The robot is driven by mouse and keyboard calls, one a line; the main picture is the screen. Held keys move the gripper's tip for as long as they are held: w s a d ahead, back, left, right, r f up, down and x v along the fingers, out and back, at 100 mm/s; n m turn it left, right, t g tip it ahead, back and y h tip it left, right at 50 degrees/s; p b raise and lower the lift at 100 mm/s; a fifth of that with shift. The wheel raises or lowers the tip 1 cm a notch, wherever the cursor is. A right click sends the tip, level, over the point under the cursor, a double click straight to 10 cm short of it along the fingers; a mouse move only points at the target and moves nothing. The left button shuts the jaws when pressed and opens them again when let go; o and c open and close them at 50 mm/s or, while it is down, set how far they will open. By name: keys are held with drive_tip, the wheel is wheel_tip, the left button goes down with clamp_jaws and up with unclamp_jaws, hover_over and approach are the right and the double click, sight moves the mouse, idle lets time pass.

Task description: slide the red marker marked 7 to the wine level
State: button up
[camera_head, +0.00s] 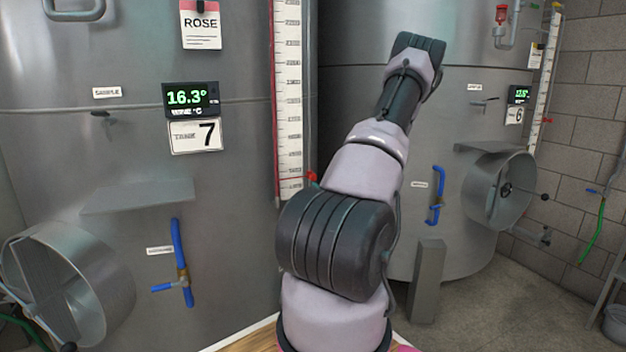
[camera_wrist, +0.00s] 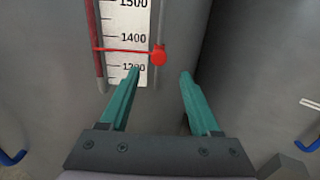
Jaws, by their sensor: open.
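The red marker (camera_wrist: 158,54) is a round red knob with a thin red pointer across the white scale (camera_wrist: 124,18), between the 1400 print and the lower one. No 7 is readable on it. In the head view the marker (camera_head: 312,177) shows just left of my arm, low on the scale of the tank signed 7 (camera_head: 207,134). A red sight tube (camera_wrist: 91,25) runs along the scale's left side; I cannot make out the wine level. My gripper (camera_wrist: 160,71) is open and empty, its teal fingertips below and to either side of the knob in the picture. My arm hides it in the head view.
A small shelf (camera_head: 138,195), a round hatch (camera_head: 68,285) and a blue valve (camera_head: 181,262) stick out from this tank's front. A second tank (camera_head: 460,130) with its own hatch (camera_head: 497,190) stands at right. A grey post (camera_head: 428,280) stands on the floor before it.

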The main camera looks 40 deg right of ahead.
sight(314, 178)
drive_tip(key=x, duration=0.9)
drive_tip(key=shift+w+a, duration=0.1)
clamp_jaws()
idle(1.1)
